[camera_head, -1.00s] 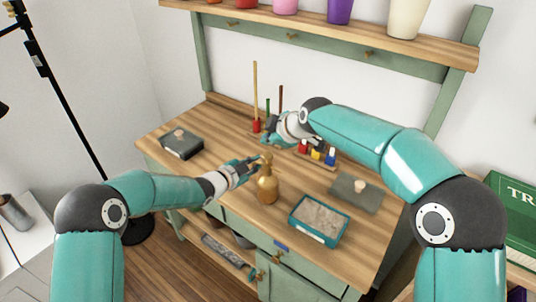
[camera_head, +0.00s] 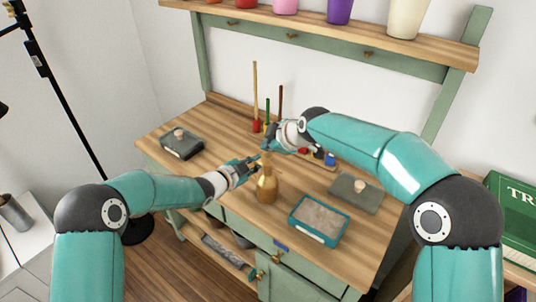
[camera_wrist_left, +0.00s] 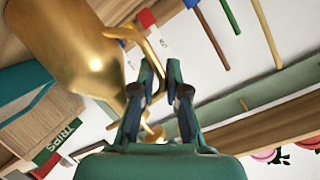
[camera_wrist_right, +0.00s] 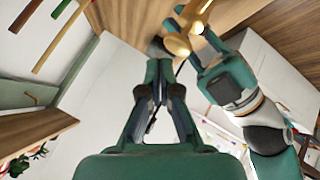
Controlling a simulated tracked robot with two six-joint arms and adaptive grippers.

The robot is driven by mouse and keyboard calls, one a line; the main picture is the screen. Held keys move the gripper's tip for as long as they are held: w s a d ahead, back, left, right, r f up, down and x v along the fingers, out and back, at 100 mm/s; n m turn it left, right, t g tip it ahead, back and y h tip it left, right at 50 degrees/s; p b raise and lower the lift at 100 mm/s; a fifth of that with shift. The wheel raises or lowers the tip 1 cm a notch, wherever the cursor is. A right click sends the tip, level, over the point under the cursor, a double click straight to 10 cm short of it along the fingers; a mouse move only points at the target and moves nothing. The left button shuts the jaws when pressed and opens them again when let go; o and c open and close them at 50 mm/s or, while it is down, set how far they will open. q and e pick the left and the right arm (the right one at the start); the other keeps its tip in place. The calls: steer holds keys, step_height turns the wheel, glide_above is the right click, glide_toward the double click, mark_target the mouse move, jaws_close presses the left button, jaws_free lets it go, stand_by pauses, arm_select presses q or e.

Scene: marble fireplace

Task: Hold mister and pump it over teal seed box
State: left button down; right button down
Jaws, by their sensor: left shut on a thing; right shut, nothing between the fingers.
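The brass mister (camera_head: 267,187) stands upright on, or just above, the wooden bench. My left gripper (camera_head: 255,163) is shut on its upper part from the left; the left wrist view shows the fingers (camera_wrist_left: 158,82) at the golden handle beside the body (camera_wrist_left: 75,45). My right gripper (camera_head: 267,143) is shut and empty, just above the mister's top; contact is unclear. The teal seed box (camera_head: 318,236) sits right of the mister, open and filled with grey-brown soil.
A grey lid with a pale knob (camera_head: 356,192) lies behind the seed box. A dark lidded box (camera_head: 180,144) sits at the bench's left. A shelf with pots (camera_head: 340,10) is above.

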mark_target(268, 155)
steer(key=shift+f, duration=0.1)
stand_by(0.7)
steer(key=shift+f, duration=0.3)
steer(key=shift+f, duration=0.9)
stand_by(0.9)
steer(key=shift+r, duration=0.15)
stand_by(0.3)
steer(key=shift+r, duration=1.2)
steer(key=shift+r, duration=2.55)
